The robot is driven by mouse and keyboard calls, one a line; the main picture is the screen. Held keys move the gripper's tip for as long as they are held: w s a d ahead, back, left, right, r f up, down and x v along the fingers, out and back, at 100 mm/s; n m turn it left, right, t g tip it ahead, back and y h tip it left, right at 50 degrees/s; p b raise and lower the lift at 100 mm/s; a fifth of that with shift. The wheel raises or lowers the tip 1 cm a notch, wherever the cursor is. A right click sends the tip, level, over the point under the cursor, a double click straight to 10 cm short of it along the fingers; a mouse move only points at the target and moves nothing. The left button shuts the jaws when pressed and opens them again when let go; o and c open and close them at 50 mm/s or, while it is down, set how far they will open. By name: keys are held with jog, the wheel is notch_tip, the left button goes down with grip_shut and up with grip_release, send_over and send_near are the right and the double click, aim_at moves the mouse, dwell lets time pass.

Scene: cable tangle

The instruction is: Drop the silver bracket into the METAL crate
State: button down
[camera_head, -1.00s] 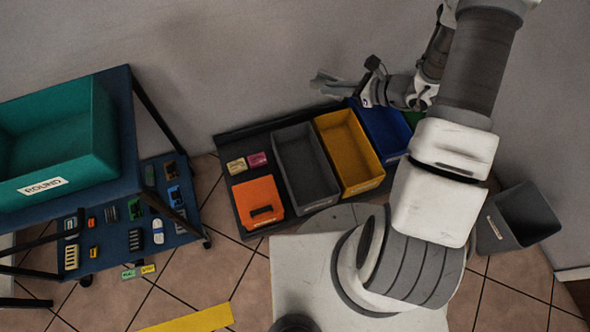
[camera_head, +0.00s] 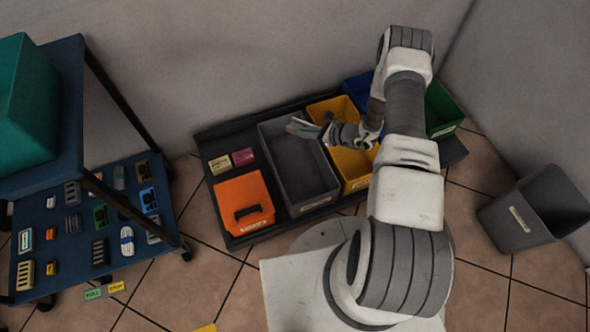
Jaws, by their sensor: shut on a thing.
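My gripper (camera_head: 325,131) is shut on a small light silver piece, the silver bracket (camera_head: 300,127), at its tip. It reaches in from the right, and the bracket appears over the upper right part of the grey crate (camera_head: 276,183). The gap between bracket and crate is hard to judge from this angle. The grey crate has a light label on its front rim, too small to read. Which crate is marked METAL cannot be read here.
A yellow crate (camera_head: 355,186), a blue crate (camera_head: 357,86) and a green crate (camera_head: 440,108) stand to the right. An orange box (camera_head: 240,204) stands left of the grey crate. A dark bin (camera_head: 530,215) stands on the floor at right. A blue cart (camera_head: 75,215) stands at left.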

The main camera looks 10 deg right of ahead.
notch_tip(320, 180, down, 12)
jog(key=b, duration=0.5)
jog(key=shift+a+r+b, duration=0.15)
jog(key=shift+b, duration=0.25)
jog(key=c, duration=0.8)
grip_release()
jog(key=shift+c, duration=0.2)
jog(key=p+v, duration=0.5)
jog(key=v, duration=1.2)
jog(key=shift+s+d, duration=0.15)
jog(key=shift+d, duration=0.05)
